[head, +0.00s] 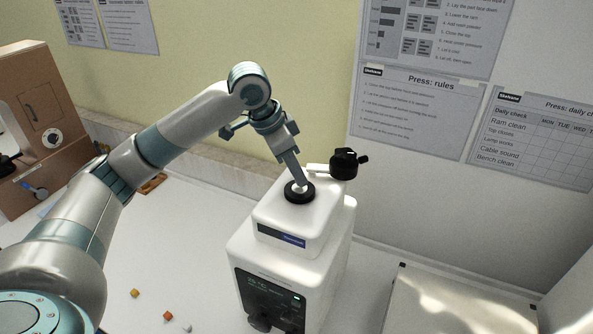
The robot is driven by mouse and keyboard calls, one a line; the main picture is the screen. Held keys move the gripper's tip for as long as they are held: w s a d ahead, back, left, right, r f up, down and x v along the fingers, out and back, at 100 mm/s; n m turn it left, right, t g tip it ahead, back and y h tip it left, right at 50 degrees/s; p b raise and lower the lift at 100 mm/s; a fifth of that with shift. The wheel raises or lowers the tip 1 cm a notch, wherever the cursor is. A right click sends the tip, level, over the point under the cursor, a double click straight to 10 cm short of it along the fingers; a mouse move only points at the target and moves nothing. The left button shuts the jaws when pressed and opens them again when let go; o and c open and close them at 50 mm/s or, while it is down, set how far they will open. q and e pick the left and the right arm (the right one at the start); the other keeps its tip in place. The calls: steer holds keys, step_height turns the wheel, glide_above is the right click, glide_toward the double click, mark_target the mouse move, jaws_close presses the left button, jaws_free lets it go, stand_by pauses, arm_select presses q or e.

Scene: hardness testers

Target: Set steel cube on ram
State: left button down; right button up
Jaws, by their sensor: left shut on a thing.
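A white press (289,250) stands on the bench in the middle of the head view. On its top is a black ring (291,197) with a pale centre, which looks like the ram. My left gripper (300,184) points down at this ring from above, its fingertips right over the pale centre. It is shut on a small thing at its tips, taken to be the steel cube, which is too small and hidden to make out. I cannot tell whether it touches the ram. My right gripper is not in view.
A black knobbed head (344,163) on a white arm sits just right of the ring. An orange cube (134,292), a red-orange cube (168,315) and a grey piece (187,328) lie front left. A brown cabinet (38,130) stands at the left; a pale panel (450,305) lies right.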

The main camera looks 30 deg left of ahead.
arm_select(q)
steer(key=shift+f, duration=0.55)
steer(key=shift+f, duration=0.1)
steer(key=c, duration=1.7)
jaws_free()
steer(key=shift+b+v, duration=1.85)
steer(key=shift+v, duration=4.3)
steer(key=shift+w, duration=0.1)
